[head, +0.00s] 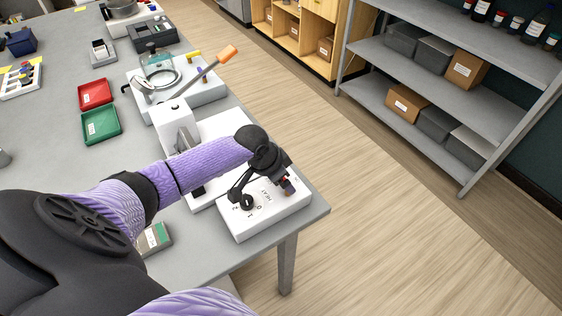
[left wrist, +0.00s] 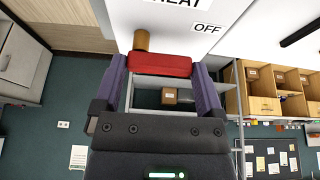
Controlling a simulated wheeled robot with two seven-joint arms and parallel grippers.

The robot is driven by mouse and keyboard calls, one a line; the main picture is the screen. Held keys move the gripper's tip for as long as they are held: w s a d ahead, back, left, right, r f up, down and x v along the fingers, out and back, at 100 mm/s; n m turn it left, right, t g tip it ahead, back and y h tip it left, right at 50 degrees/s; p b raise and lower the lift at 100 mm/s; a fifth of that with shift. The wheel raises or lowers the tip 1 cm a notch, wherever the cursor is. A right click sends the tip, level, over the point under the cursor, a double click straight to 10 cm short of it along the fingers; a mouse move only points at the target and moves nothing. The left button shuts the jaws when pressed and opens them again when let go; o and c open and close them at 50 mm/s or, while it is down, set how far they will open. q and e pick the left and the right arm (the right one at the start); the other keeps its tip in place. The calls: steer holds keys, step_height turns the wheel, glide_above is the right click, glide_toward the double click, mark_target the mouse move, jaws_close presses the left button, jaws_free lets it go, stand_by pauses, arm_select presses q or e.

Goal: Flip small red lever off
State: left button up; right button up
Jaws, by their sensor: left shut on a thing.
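The small red lever (left wrist: 158,64) shows in the left wrist view as a red bar, with a brass-coloured post (left wrist: 141,40) beside it. My left gripper (left wrist: 161,72) has one purple finger at each end of the bar and is shut on it. In the head view my left gripper (head: 287,186) is at the right part of a white box (head: 245,228) and mostly hides the lever. The box has a HEAT label (head: 268,193); an OFF label (left wrist: 207,28) shows near the lever in the left wrist view. My right gripper is not in view.
The white box stands near the front right corner of the grey table (head: 315,208). A lever with an orange grip (head: 228,53), a red tray (head: 95,94) and a green tray (head: 101,125) are farther back. A grey shelf (head: 415,65) stands across the open floor.

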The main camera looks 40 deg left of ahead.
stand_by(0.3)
arm_select(q)
steer(key=o, duration=0.9)
steer(key=shift+o, duration=0.2)
steer(key=shift+r, duration=0.15)
steer(key=p+v, duration=0.3)
steer(key=v, duration=0.6)
steer(key=shift+s+r, duration=0.2)
steer(key=shift+r, duration=0.05)
